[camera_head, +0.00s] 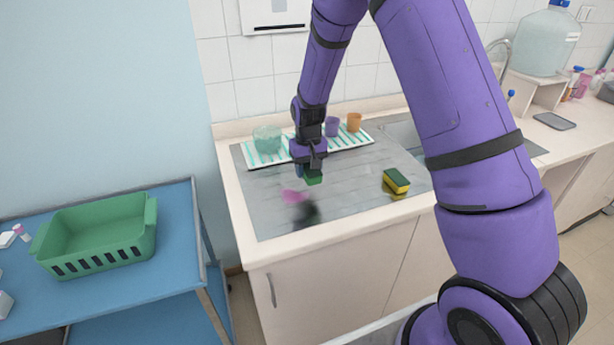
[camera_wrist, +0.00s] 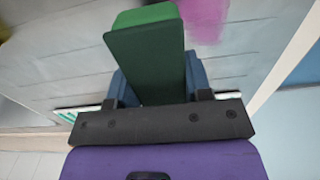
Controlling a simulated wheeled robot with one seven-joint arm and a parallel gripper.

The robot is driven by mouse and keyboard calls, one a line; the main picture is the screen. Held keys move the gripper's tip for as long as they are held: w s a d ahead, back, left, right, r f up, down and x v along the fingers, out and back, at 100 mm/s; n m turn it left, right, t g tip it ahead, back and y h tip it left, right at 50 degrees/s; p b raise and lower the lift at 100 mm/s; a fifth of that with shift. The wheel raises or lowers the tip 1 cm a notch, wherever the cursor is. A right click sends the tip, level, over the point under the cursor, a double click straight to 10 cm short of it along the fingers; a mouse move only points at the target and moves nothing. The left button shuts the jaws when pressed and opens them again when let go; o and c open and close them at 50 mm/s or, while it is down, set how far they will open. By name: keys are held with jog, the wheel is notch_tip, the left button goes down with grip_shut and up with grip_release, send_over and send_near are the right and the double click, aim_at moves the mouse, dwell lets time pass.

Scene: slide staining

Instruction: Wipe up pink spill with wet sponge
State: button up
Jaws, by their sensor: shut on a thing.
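The pink spill (camera_head: 291,196) is a small smear on the grey metal counter surface (camera_head: 265,215). It also shows at the top of the wrist view (camera_wrist: 203,18). My gripper (camera_head: 311,168) is shut on a green sponge (camera_head: 314,178), which sticks out beyond the fingers in the wrist view (camera_wrist: 147,55). The sponge is above the metal surface, just behind and to the right of the spill in the head view. I cannot tell whether it touches the surface, or how wet it is.
A yellow and dark green sponge (camera_head: 396,181) lies to the right on the metal surface. A striped rack (camera_head: 260,160) with a clear container (camera_head: 267,139), a purple cup (camera_head: 332,126) and an orange cup (camera_head: 354,122) stands behind. A green basket (camera_head: 100,233) sits on the blue cart.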

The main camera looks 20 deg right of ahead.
jog(key=shift+r, duration=1)
